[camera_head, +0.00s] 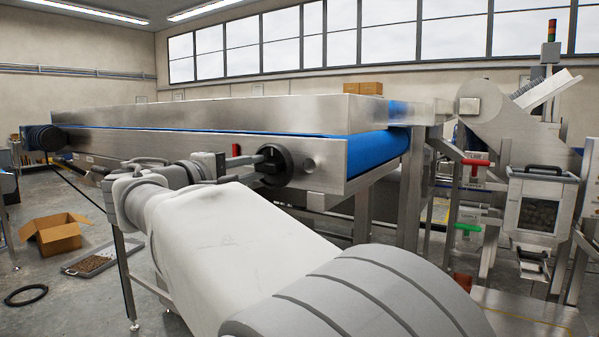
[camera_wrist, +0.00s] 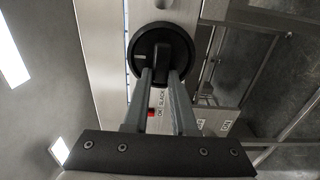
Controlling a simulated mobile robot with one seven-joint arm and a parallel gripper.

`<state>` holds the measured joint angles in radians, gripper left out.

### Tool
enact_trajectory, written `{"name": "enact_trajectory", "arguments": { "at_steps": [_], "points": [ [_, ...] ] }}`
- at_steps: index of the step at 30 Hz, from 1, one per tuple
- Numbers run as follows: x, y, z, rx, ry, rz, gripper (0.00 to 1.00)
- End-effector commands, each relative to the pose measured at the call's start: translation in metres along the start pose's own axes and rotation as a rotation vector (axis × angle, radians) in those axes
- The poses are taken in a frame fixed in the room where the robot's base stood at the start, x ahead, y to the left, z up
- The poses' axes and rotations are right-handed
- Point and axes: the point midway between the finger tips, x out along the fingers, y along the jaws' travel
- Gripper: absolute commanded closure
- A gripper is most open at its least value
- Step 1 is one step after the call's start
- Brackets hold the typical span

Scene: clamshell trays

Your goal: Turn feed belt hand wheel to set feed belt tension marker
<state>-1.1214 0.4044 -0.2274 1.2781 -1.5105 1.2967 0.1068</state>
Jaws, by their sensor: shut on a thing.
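The feed belt hand wheel (camera_head: 272,165) is a black round wheel on the side of the steel conveyor frame, near its right end. It also shows in the wrist view (camera_wrist: 140,49) at the top middle, with a raised bar across its face. My gripper (camera_wrist: 167,76) is shut on the hand wheel's bar, one grey finger on each side. In the head view my gripper (camera_head: 252,161) reaches the wheel from the left. A red marker (camera_head: 236,150) shows left of the wheel. In the wrist view the red marker (camera_wrist: 151,113) and a "SLACK" scale label (camera_wrist: 160,99) show partly between the fingers.
The blue feed belt (camera_head: 378,151) wraps the conveyor's right end. A hopper machine (camera_head: 541,173) with red and green handles nearby stands at the right. An open cardboard box (camera_head: 55,238), a tray (camera_head: 90,264) and a black ring (camera_head: 26,295) lie on the floor at left.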

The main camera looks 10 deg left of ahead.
Motion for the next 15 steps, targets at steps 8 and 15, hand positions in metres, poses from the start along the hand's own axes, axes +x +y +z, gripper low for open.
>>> {"name": "enact_trajectory", "arguments": {
  "at_steps": [8, 15],
  "points": [
    [-0.0004, -0.0007, -0.0003, -0.001, 0.0, -0.002, 1.0],
    [-0.0002, -0.0004, -0.0002, -0.001, 0.0, -0.001, 0.45]
  ]
}}
